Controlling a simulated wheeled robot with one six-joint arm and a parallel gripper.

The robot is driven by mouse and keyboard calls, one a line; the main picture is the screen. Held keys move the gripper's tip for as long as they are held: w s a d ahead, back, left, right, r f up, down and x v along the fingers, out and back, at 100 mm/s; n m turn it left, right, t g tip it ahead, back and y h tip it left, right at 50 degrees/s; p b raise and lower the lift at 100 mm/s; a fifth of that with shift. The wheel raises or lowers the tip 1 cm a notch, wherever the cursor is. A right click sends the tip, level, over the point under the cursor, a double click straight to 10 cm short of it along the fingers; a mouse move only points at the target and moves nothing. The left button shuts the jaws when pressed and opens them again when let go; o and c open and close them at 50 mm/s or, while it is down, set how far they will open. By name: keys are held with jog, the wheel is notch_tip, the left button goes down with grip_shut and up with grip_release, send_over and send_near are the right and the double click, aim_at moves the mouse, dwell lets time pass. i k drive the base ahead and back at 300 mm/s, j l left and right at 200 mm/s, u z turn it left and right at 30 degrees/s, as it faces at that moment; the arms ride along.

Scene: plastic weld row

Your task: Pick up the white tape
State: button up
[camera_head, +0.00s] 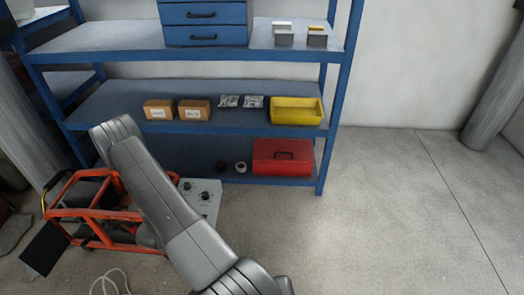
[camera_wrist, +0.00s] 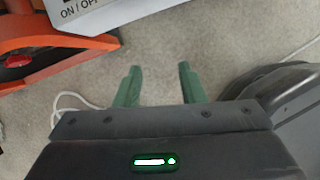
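A small white roll of tape (camera_head: 241,167) lies on the bottom shelf of the blue rack in the head view, between a black roll (camera_head: 221,166) on its left and the red toolbox on its right. In the wrist view my gripper (camera_wrist: 158,80) has its two green fingers apart with bare concrete floor between them. It is open and empty. The tape does not show in the wrist view. In the head view my arm reaches up and left in front of the rack, and the gripper itself is not seen there.
The blue rack (camera_head: 190,131) holds a red toolbox (camera_head: 283,157), a yellow bin (camera_head: 297,111), two cardboard boxes (camera_head: 194,110) and blue drawers (camera_head: 204,22). An orange-framed machine (camera_head: 95,215) with a grey control panel (camera_head: 202,197) stands at the rack's lower left. A white cable (camera_head: 110,281) lies on the floor. The floor at right is clear.

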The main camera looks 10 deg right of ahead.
aim_at(239, 169)
jog(key=i+l+z, duration=0.2)
jog(key=i+l, duration=0.15)
jog(key=i, duration=0.15)
jog(key=i+l+z, duration=0.15)
jog(key=i+l, duration=0.15)
jog(key=i, duration=0.2)
jog(key=i+j, duration=0.35)
jog(key=i, duration=0.2)
